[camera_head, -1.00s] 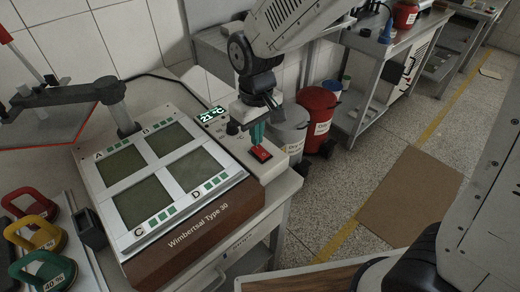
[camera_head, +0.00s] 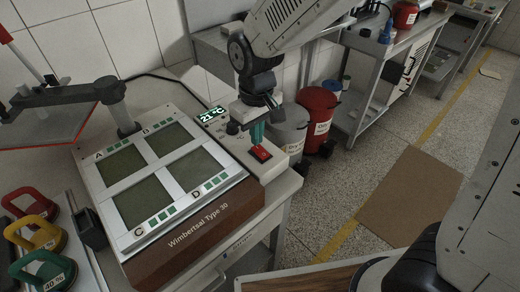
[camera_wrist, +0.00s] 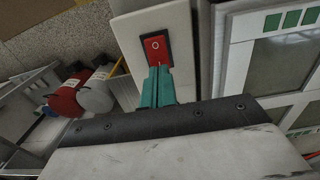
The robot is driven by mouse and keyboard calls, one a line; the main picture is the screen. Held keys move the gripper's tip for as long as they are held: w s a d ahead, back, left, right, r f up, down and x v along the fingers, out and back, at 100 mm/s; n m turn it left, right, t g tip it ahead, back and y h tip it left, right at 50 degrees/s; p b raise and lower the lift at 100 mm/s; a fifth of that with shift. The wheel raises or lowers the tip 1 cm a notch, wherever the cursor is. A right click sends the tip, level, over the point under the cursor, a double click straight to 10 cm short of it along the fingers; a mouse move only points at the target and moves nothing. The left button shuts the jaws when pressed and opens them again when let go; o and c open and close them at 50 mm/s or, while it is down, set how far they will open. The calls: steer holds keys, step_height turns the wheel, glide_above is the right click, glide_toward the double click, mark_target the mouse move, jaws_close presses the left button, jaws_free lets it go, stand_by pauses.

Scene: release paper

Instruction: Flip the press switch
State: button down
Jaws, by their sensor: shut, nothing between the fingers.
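The press switch is a red rocker (camera_head: 261,153) in a black frame at the right end of the white control strip (camera_head: 236,138) on the machine. It also shows in the wrist view (camera_wrist: 155,48), just beyond my fingertips. My gripper (camera_head: 256,138) has green fingers, which are shut together and empty. They point down at the switch's near edge. In the wrist view the fingertips (camera_wrist: 158,70) overlap the lower edge of the switch. I cannot tell whether they touch it.
The machine (camera_head: 205,225) has several glass panels. A display (camera_head: 210,114) reads 21 °C. Coloured weights (camera_head: 35,235) stand at the left. A lever arm (camera_head: 60,97) is at the back left.

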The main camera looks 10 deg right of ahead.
mark_target(257, 148)
steer(key=shift+f, duration=0.9)
stand_by(0.9)
steer(key=shift+r, duration=3.5)
steer(key=s+d+r+m, duration=0.3)
steer(key=s+d+r, duration=0.1)
steer(key=s+d, duration=0.5)
steer(key=s+d+r+m+t, duration=0.1)
steer(key=s+d+r+m, duration=0.2)
steer(key=s+d, duration=0.7)
steer(key=shift+s+d+r+m, duration=0.25)
steer(key=shift+d+r+m, duration=0.15)
steer(key=shift+d+r, duration=0.4)
